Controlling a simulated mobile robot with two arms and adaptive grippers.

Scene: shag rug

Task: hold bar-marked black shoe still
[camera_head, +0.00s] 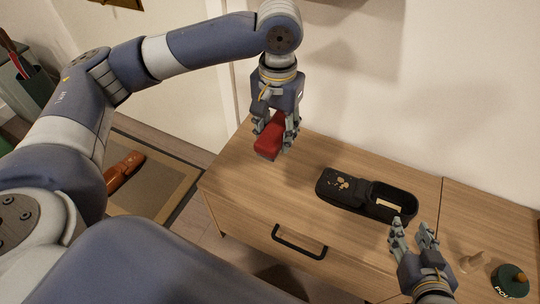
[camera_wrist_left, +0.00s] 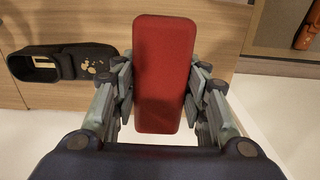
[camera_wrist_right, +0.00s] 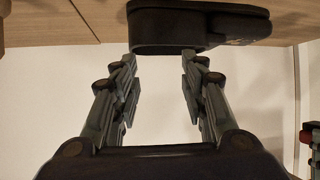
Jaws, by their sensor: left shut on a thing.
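The black shoe (camera_head: 366,201) lies on the wooden cabinet top, its toe to the left and its open heel end to the right. Pale gold marks show on its toe; I cannot make out a bar. The shoe is also in the left wrist view (camera_wrist_left: 72,61) and at the top of the right wrist view (camera_wrist_right: 165,30). My right gripper (camera_head: 413,228) is open and empty at the near side of the heel end, with the shoe just beyond its fingertips. My left gripper (camera_head: 275,132) is shut on a red block (camera_head: 267,146), held above the cabinet's left end.
A green round tin (camera_head: 511,280) with lettering stands at the cabinet's right. The cabinet top (camera_head: 300,178) is clear between the red block and the shoe. A black drawer handle (camera_head: 299,242) is on the front. A brown shoe (camera_head: 124,171) lies on a floor mat at left.

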